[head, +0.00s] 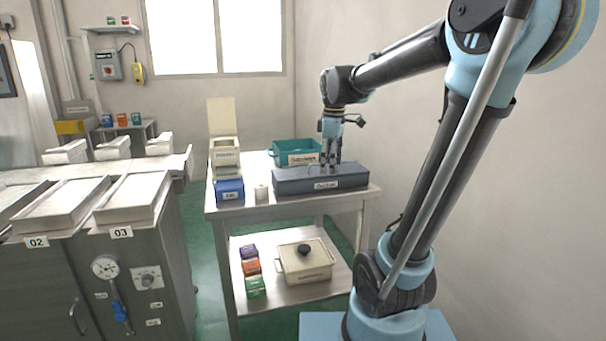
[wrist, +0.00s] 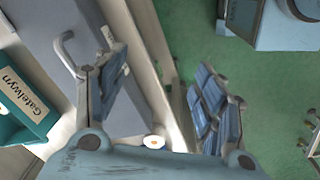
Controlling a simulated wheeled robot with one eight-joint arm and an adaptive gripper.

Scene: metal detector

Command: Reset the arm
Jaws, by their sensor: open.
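My arm reaches out over the metal table (head: 375,193), with my gripper (head: 331,168) pointing down at the long grey box (head: 290,186). In the wrist view my gripper (wrist: 158,75) has its two blue-padded fingers spread wide, with nothing held between them. The grey box (wrist: 50,35) and its pale handle (wrist: 68,48) show at the left there, beside the left finger. The gap between the fingers shows the table edge and green floor. I cannot tell whether a finger touches the box or its handle.
A teal bin (head: 284,151) stands behind the grey box. A blue box (head: 230,190), a small white jar (head: 261,192) and a cream open-lidded box (head: 226,150) stand to its left. A lidded pot (head: 305,262) sits on the lower shelf. A wall stands right.

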